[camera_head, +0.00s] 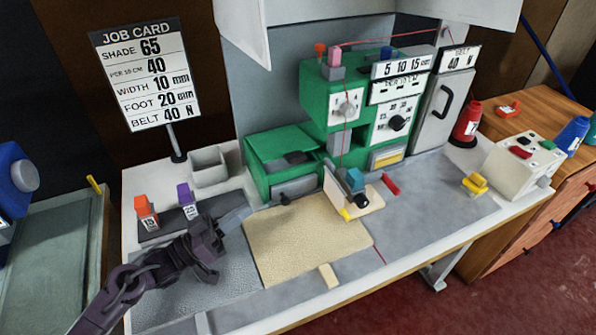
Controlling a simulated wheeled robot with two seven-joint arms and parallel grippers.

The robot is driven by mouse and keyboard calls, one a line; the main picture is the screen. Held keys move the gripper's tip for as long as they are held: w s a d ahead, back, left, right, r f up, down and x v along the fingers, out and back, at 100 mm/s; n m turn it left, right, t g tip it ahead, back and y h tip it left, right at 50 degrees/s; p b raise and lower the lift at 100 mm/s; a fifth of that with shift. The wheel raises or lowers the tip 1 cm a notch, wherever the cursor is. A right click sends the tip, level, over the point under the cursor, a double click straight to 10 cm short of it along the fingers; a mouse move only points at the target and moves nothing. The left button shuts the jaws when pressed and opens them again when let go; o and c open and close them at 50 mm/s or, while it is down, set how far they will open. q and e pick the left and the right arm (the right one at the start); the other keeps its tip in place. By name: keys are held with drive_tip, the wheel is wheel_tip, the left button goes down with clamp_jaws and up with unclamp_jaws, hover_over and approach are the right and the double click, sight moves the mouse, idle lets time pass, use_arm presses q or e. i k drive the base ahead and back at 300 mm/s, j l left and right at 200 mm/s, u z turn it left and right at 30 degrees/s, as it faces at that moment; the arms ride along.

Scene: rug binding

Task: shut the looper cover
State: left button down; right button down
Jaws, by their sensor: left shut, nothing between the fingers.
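The green machine (315,105) stands at the back of the white-edged table. My right gripper is not in view.
A tan rug piece (305,238) lies in front of the machine. Orange (147,213) and purple (187,200) tagged blocks stand behind my left arm. A pale presser plate (352,195) stands right of the panel. A job card (146,75) rises at back left.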

sight(289, 143)
drive_tip(key=k, duration=1.2)
